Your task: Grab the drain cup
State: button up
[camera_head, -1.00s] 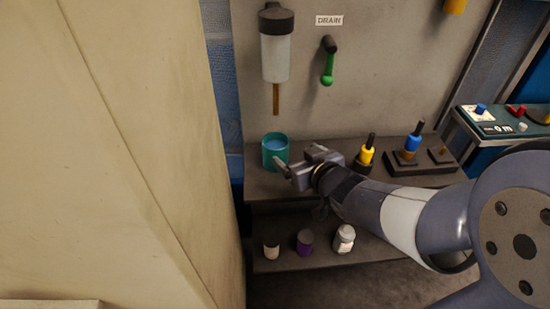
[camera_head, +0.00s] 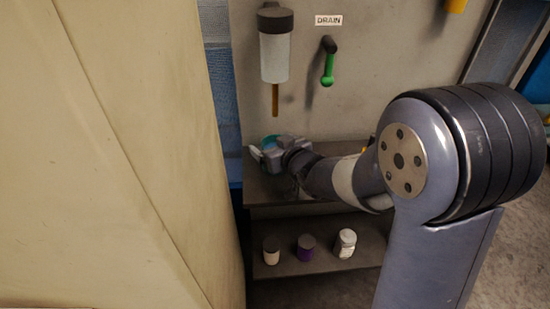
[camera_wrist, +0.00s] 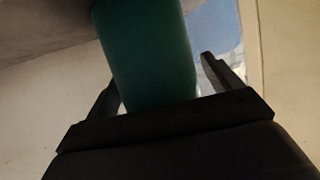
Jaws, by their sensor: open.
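The drain cup (camera_head: 269,142) is teal with a blue inside and stands on the upper shelf below the white cylinder and its brown spout. My gripper (camera_head: 262,154) is at the cup's front and hides most of it in the head view. In the wrist view the teal cup (camera_wrist: 150,55) fills the space between the two dark fingers of my gripper (camera_wrist: 165,80). The fingers are spread, one on each side of the cup. A gap shows between the right finger and the cup; contact on the left cannot be told.
The upper shelf (camera_head: 285,189) carries the cup. The lower shelf holds a cream-topped jar (camera_head: 271,250), a purple jar (camera_head: 306,248) and a white bottle (camera_head: 346,243). A green-handled lever (camera_head: 328,68) hangs under the DRAIN label (camera_head: 328,20). A beige wall (camera_head: 120,150) stands close on the left.

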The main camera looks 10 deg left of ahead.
jog(key=shift+w+a+f, duration=0.15)
jog(key=shift+w+a, duration=0.1)
jog(key=shift+w, duration=0.1)
jog(key=c, duration=1.2)
jog(key=shift+s+r, duration=0.2)
jog(key=shift+r, duration=0.35)
notch_tip(320, 180, up, 7)
jog(key=p, duration=0.3)
jog(key=s+d+b, duration=0.1)
jog(key=s, duration=0.5)
jog(key=s+d+b, duration=0.2)
jog(key=s, duration=0.4)
jog(key=s+d+f+b, duration=0.1)
jog(key=s+d, duration=0.1)
jog(key=s, duration=0.4)
jog(key=shift+s, duration=0.35)
